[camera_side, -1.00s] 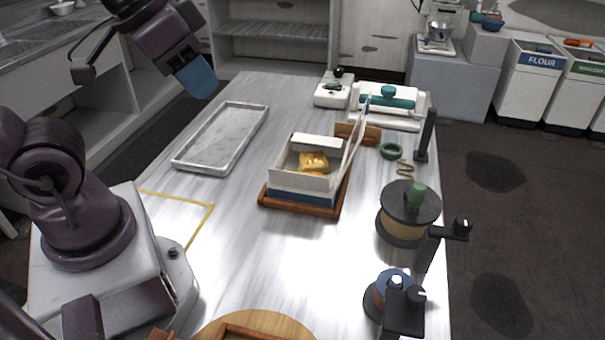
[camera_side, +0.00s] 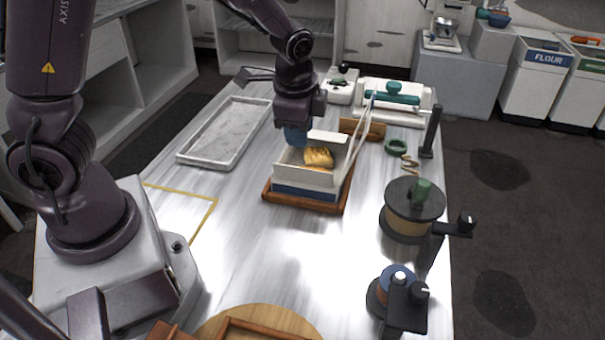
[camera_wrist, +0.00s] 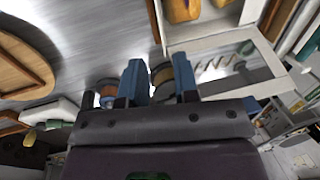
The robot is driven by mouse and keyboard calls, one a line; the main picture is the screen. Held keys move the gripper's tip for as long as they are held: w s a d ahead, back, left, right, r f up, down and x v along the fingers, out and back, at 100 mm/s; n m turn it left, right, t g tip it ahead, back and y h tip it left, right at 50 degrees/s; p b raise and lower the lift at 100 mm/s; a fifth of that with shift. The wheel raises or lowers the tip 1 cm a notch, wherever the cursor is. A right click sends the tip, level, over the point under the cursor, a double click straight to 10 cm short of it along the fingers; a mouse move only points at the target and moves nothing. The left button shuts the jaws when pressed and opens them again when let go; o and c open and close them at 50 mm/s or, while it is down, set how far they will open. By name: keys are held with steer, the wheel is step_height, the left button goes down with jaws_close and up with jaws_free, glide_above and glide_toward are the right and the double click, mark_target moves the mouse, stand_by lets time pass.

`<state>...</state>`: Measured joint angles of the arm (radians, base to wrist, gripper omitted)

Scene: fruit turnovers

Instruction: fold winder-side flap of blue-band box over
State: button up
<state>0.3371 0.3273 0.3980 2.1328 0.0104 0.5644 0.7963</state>
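The blue-band box (camera_side: 305,191) stands open on a brown wooden tray (camera_side: 275,203). A golden turnover (camera_side: 318,157) lies inside, and it also shows in the wrist view (camera_wrist: 183,8). A tall pale panel (camera_side: 358,140) stands up and leans outward at the box's right side. A white flap (camera_side: 328,138) is raised at the far side. My gripper (camera_side: 295,137) is low at the box's far left corner, with blue fingertips; contact cannot be told. In the wrist view my gripper (camera_wrist: 160,80) has its fingers apart with nothing held between them.
Two winders with spools, a large one (camera_side: 413,205) and a smaller one (camera_side: 392,287), stand at the right edge. A grey-white tray (camera_side: 185,158) lies left of the box. A round wooden board (camera_side: 300,322) is at the front.

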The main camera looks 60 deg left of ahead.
mark_target(303, 173)
steer(key=f, duration=0.4)
steer(key=w+a+f, duration=0.1)
steer(key=f, duration=0.7)
steer(key=shift+w+a+f, duration=0.35)
jaws_close()
